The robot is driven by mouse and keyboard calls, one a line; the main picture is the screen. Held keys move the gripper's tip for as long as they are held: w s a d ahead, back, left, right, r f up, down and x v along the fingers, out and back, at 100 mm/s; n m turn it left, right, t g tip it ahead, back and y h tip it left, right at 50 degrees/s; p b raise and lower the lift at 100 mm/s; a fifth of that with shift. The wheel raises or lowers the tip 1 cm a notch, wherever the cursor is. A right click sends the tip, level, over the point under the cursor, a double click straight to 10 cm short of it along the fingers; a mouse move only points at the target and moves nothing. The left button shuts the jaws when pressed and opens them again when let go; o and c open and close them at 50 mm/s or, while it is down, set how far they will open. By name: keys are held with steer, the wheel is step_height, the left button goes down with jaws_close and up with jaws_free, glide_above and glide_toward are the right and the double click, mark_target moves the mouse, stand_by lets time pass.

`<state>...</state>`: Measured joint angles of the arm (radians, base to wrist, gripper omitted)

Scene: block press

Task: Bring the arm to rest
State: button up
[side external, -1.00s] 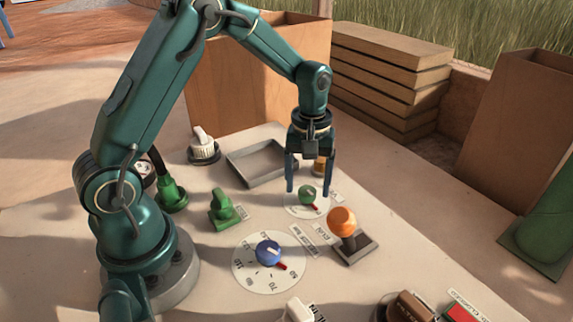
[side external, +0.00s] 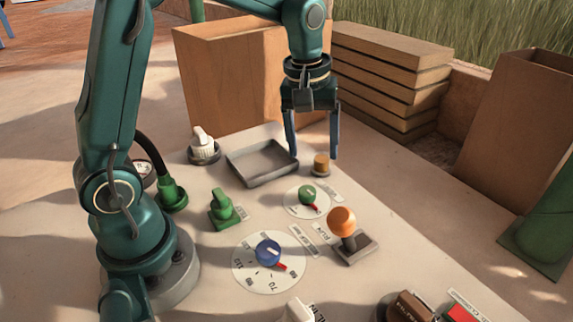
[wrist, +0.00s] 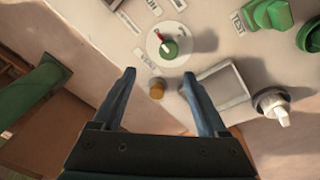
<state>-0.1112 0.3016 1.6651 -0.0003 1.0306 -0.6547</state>
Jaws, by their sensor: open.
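My gripper (side external: 313,155) is open and empty in the side external view. It hangs fingers down above the far part of the panel, near the grey tray (side external: 262,178) and the small amber button (side external: 321,164). In the wrist view its two fingers (wrist: 160,76) are spread wide, with the amber button (wrist: 157,90) showing between them. The green knob on its white dial (side external: 307,196) lies nearer the camera and stands clear of the fingers.
A blue knob (side external: 268,252) on a larger dial, an orange-topped lever (side external: 342,222), a green switch (side external: 222,210) and a white knob (side external: 203,147) stand on the panel. A cardboard box (side external: 232,80) and stacked boards (side external: 385,85) stand behind.

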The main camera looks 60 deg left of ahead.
steer(key=s+d+r+m+t, duration=0.1)
steer(key=s+r+m+t, duration=0.1)
steer(key=s+m, duration=0.2)
steer(key=s+d+r+m+t, duration=0.1)
steer(key=s+m, duration=0.3)
steer(key=s, duration=0.7)
steer(key=shift+d+r+m+t, duration=0.4)
steer(key=shift+d+t, duration=0.1)
steer(key=shift+d, duration=0.2)
steer(key=shift+s, duration=0.1)
